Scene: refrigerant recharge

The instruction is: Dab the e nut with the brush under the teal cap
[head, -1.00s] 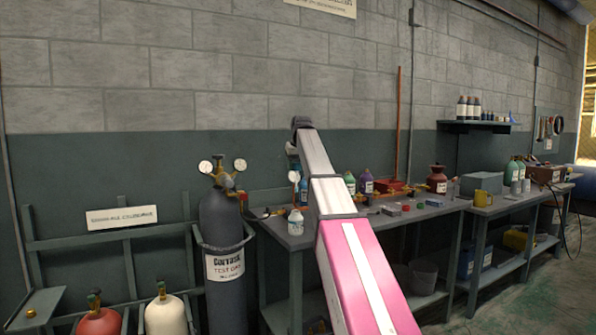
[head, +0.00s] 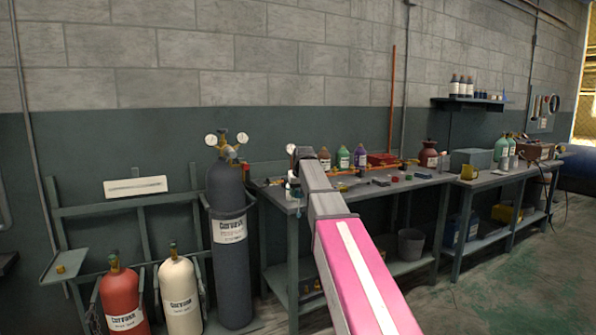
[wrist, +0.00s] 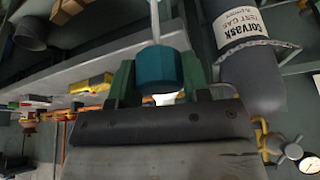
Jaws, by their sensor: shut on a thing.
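My gripper (wrist: 157,80) is shut on the teal cap (wrist: 157,68), which sits between its green fingers in the wrist view. A pale, thin brush stem (wrist: 154,20) sticks out from the cap, away from the palm. In the head view my gripper (head: 294,188) is small, at the front left corner of the bench, with the stem pointing down. My arm hides part of the bench behind it. The e nut cannot be picked out; no letter is readable on any fitting.
A dark grey gas cylinder (head: 229,265) with gauges stands left of the bench (head: 285,201); it is close beside my gripper in the wrist view (wrist: 250,75). Red (head: 122,300) and cream (head: 180,300) cylinders stand further left. Coloured bottles (head: 343,158) line the bench's back.

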